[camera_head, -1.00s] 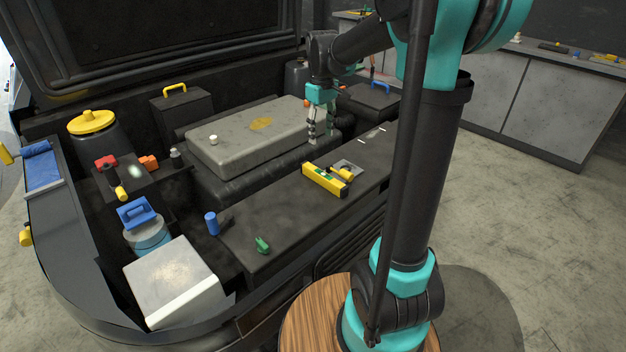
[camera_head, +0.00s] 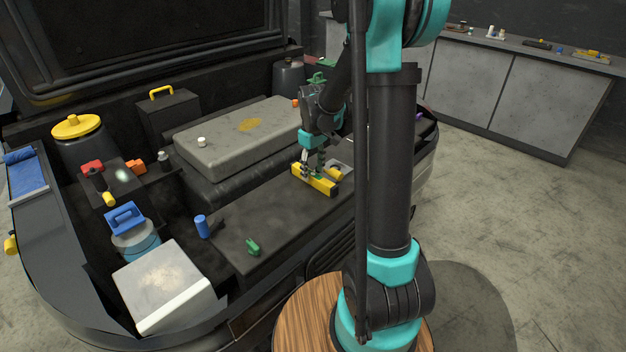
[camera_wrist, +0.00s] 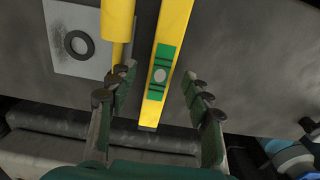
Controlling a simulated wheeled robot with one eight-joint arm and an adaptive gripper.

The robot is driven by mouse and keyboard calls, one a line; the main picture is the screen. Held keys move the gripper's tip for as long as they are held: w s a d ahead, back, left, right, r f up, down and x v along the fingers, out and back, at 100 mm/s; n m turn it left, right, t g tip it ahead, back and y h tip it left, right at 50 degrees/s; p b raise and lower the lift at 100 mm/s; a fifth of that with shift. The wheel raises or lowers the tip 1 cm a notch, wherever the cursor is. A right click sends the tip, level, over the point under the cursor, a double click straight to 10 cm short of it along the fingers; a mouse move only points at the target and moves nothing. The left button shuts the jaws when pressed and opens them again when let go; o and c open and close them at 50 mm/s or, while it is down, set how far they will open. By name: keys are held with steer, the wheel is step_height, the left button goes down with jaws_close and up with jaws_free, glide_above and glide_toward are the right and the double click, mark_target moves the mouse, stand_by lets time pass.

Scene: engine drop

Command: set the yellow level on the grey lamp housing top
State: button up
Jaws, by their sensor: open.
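The yellow level (camera_head: 318,184) lies on the long dark ledge at the front of the engine bay. In the wrist view the level (camera_wrist: 174,32) with its green vial window runs between my fingers. My gripper (camera_head: 313,173) is open just over the level, with one finger on each side; the wrist view shows my gripper (camera_wrist: 152,95) with gaps on both sides of the level. A box with a pale grey, worn top (camera_head: 165,278), which looks like the lamp housing, stands at the front left corner. Its top is bare.
A yellow-handled tool (camera_head: 336,174) with a grey plate lies close beside the level. A green clip (camera_head: 253,247) and a blue cylinder (camera_head: 202,227) are on or near the ledge toward the lamp housing. A large grey cover (camera_head: 235,135) rises behind.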

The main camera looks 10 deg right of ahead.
steer(key=shift+f, duration=1.2)
jaws_close()
